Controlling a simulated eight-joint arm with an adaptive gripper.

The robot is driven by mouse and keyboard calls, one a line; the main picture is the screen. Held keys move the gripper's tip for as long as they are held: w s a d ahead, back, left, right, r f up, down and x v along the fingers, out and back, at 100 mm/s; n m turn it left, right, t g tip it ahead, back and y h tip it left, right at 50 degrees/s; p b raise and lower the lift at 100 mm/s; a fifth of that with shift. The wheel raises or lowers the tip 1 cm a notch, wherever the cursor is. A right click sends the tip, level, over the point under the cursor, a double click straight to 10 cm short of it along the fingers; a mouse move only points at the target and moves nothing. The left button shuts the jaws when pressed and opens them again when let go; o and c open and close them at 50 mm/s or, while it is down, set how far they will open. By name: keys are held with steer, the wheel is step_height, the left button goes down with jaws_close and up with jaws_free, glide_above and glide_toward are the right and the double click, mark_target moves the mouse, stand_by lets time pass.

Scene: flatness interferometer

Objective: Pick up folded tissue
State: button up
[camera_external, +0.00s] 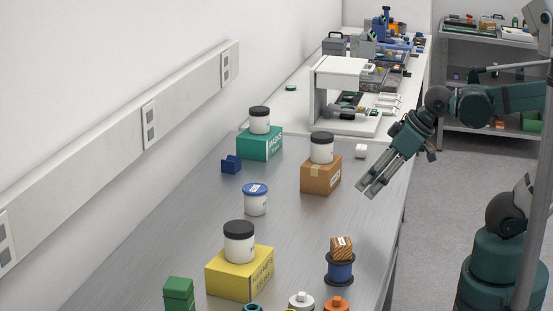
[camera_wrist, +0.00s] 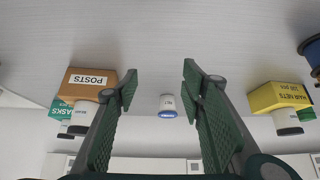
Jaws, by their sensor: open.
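No item is plainly a folded tissue. A small white item (camera_external: 361,151) on the bench, to the right of the brown box, is too small to identify for certain. My gripper (camera_external: 367,190) is open and empty, reaching down-left above the bench's right side, in front of that white item in the picture. In the wrist view, my gripper's two green fingers (camera_wrist: 160,75) are spread, with bare bench between their tips. The small white item does not show in the wrist view.
A brown box (camera_external: 320,178) with a jar on top stands left of my gripper. A blue-lidded jar (camera_external: 255,202), a yellow box (camera_external: 240,275) and a blue spool (camera_external: 340,271) with a wooden block on it stand nearer. Bare bench (camera_external: 310,225) lies between them.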

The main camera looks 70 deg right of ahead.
steer(key=w+d+r+m+g+h+p, duration=0.1)
steer(key=w+d+r+m+g+p, duration=0.2)
steer(key=w+d+r+m+p, duration=0.55)
steer(key=m+g+y+p, duration=0.1)
steer(key=m+g+p, duration=0.3)
steer(key=m+p, duration=0.7)
glide_above(362, 147)
steer(key=p, duration=0.2)
step_height(362, 147, down, 4)
steer(key=n, duration=0.2)
step_height(362, 147, down, 5)
steer(key=shift+d+f, duration=0.1)
steer(key=shift+d, duration=0.05)
steer(key=shift+f, duration=0.1)
steer(key=shift+f, duration=0.1)
steer(key=shift+f, duration=1.2)
